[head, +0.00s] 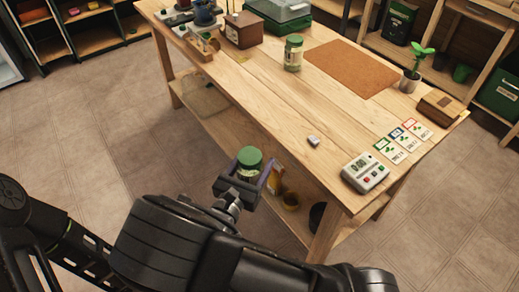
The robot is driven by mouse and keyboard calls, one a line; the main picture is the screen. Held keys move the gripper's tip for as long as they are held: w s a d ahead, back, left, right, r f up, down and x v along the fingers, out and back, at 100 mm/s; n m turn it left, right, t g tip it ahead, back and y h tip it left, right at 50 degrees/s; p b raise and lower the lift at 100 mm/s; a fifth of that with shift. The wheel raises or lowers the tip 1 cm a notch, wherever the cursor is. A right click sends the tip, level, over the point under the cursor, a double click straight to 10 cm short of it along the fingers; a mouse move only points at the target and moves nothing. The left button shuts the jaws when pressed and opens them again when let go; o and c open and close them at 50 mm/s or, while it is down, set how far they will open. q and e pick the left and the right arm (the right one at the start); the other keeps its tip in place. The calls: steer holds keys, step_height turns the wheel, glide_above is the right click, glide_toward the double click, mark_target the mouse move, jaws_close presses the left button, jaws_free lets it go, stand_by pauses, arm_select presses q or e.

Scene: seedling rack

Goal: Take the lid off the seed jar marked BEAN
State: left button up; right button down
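A glass jar with a green lid (249,157) is in front of the table's near edge. My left gripper (248,182) has its fingers around the jar's sides and appears shut on it. The lid sits on the jar, which looks upright. The jar's lower part is hidden by the gripper, and I cannot read any label on it. A second glass jar with a green lid (293,54) stands upright on the table, with pale contents; its label is too small to read. My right gripper does not show.
The wooden table (265,100) holds a brown mat (351,69), a potted seedling (411,80), a digital timer (365,173), several seed cards (402,142), a small white object (313,140) and a wooden box (242,30). Its middle is mostly clear. A lower shelf (232,122) holds pots.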

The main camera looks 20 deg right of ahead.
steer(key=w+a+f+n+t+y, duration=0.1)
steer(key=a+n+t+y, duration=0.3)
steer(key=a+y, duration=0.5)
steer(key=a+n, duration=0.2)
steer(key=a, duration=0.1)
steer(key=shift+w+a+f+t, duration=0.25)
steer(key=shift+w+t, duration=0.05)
arm_select(q)
steer(key=shift+o, duration=0.3)
